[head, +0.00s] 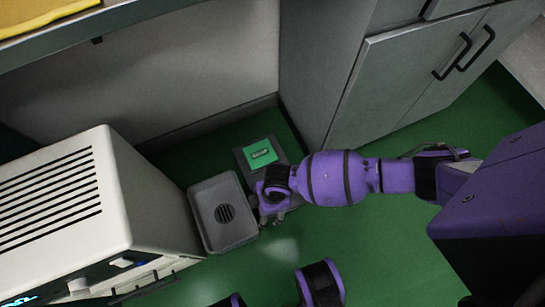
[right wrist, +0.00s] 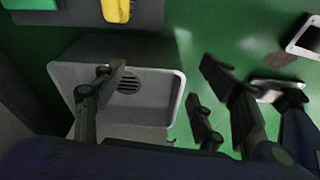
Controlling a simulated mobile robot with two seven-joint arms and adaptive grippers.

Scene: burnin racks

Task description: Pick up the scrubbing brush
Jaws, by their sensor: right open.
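I cannot surely identify the scrubbing brush. A yellow piece (right wrist: 116,10) lies on a dark tray at the top edge of the right wrist view, partly cut off. A green block (head: 260,153) with a small grey mark lies on the dark tray (head: 243,160) in the head view. My right gripper (head: 264,208) is low over the floor area, between the grey basin and the tray's near end. The arm hides part of the tray. My left gripper does not show.
A white vented machine (head: 50,190) is on the left, a grey cabinet (head: 400,75) at the upper right. Green floor is open at lower right.

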